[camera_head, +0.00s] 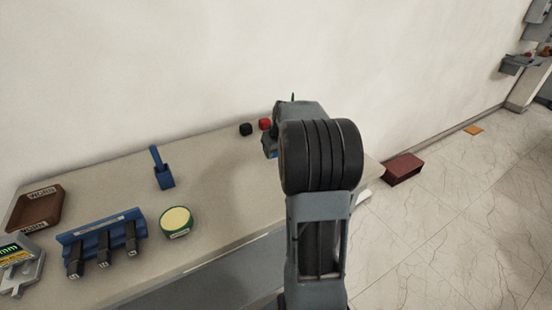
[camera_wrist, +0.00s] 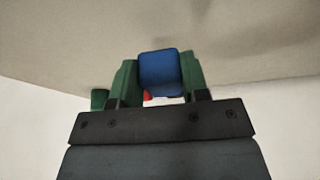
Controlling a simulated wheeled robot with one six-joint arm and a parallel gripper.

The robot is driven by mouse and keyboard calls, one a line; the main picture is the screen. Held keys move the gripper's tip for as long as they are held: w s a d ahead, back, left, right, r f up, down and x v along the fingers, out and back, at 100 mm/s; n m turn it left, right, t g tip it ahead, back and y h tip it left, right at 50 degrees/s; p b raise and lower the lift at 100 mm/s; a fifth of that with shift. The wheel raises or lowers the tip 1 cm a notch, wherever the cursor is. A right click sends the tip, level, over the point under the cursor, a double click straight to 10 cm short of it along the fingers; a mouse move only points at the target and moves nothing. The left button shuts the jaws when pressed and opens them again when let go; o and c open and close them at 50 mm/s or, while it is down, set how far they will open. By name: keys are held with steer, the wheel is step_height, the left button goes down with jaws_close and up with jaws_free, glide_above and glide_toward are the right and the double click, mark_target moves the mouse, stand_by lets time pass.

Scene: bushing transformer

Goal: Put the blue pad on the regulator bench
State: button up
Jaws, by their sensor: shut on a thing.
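The blue pad (camera_wrist: 159,72) is a small rounded block, held between the two green fingers of my gripper (camera_wrist: 158,80) in the wrist view. My gripper is shut on it. In the head view my arm hides most of the gripper; a bit of blue shows at its left edge, but I cannot tell whether it is the pad. A long beige bench (camera_head: 225,200) runs along the wall below my arm. I cannot tell whether the pad touches the bench top.
A black block (camera_head: 246,129) and a red block (camera_head: 265,124) sit at the bench's back. A blue holder (camera_head: 163,170), a green round tin (camera_head: 176,221), a blue rack (camera_head: 101,239) and a brown tray (camera_head: 36,208) stand farther left. A dark red box (camera_head: 403,169) lies on the floor right.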

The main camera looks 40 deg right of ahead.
mark_target(277, 156)
steer(key=shift+w+d+f, duration=0.2)
steer(key=shift+d+f, duration=0.15)
steer(key=shift+f, duration=0.15)
steer(key=shift+w+d+f, duration=0.1)
steer(key=shift+d+f, duration=0.05)
steer(key=shift+f, duration=1.5)
steer(key=shift+f, duration=0.2)
steer(key=o, duration=0.8)
steer(key=shift+r, duration=0.1)
